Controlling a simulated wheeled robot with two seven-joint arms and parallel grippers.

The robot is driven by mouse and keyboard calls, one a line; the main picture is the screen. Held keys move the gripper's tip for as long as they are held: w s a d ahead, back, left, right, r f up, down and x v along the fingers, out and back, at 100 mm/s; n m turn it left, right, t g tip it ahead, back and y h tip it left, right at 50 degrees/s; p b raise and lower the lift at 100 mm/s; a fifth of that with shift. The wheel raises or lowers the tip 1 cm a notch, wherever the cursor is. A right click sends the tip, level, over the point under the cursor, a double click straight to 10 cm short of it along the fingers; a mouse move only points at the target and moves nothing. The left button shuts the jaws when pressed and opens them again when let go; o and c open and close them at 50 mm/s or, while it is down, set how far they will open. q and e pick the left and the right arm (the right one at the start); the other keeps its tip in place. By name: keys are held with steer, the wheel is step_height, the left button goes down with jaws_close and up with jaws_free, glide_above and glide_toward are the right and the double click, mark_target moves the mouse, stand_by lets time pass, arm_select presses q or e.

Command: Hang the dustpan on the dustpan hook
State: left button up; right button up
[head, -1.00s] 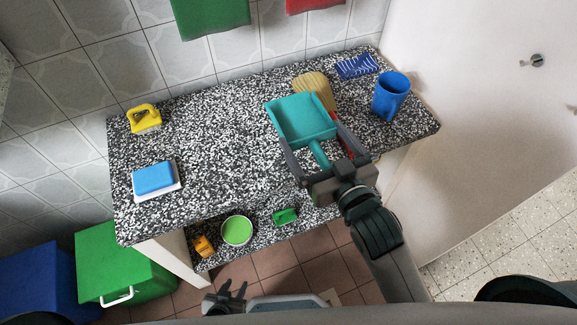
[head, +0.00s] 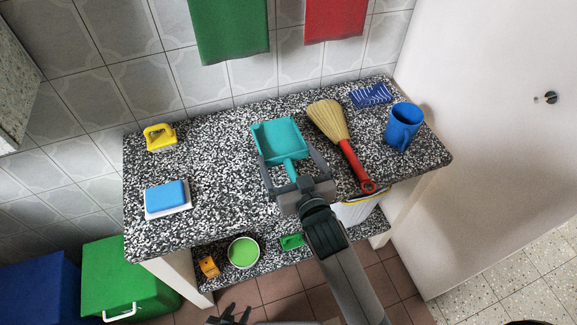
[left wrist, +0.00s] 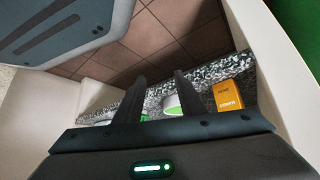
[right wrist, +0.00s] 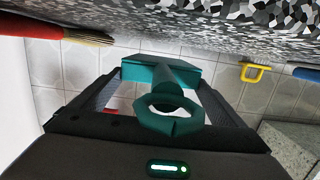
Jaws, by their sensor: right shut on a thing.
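The teal dustpan (head: 279,140) is in the head view, above the speckled worktop, pan toward the wall and handle toward me. My right gripper (head: 290,172) is shut on its handle. In the right wrist view the handle's ring end (right wrist: 170,115) shows between the fingers, with the pan (right wrist: 140,68) beyond. My left gripper (head: 232,314) is low at the bottom edge of the head view, empty; its two fingers (left wrist: 160,92) stand apart in the left wrist view. I cannot make out a dustpan hook; a small dark round fitting (head: 551,97) is on the white panel at right.
Green (head: 232,30) and red (head: 334,20) cloths hang on the tiled wall.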

mark_target(288, 167)
steer(key=shift+f, duration=1.15)
steer(key=shift+f+p, duration=0.55)
steer(key=shift+f, duration=0.3)
steer(key=o, duration=0.8)
steer(key=shift+c, duration=0.2)
arm_select(q)
steer(key=shift+s+a+f+g, duration=0.2)
steer(key=shift+s+a+f, duration=0.1)
steer(key=shift+s, duration=0.25)
steer(key=shift+s+a+f+g, duration=0.2)
steer(key=shift+s+a+f, duration=0.1)
steer(key=shift+s, duration=0.25)
steer(key=shift+s+d+f, duration=0.1)
steer(key=shift+s+d, duration=0.05)
steer(key=shift+d, duration=0.15)
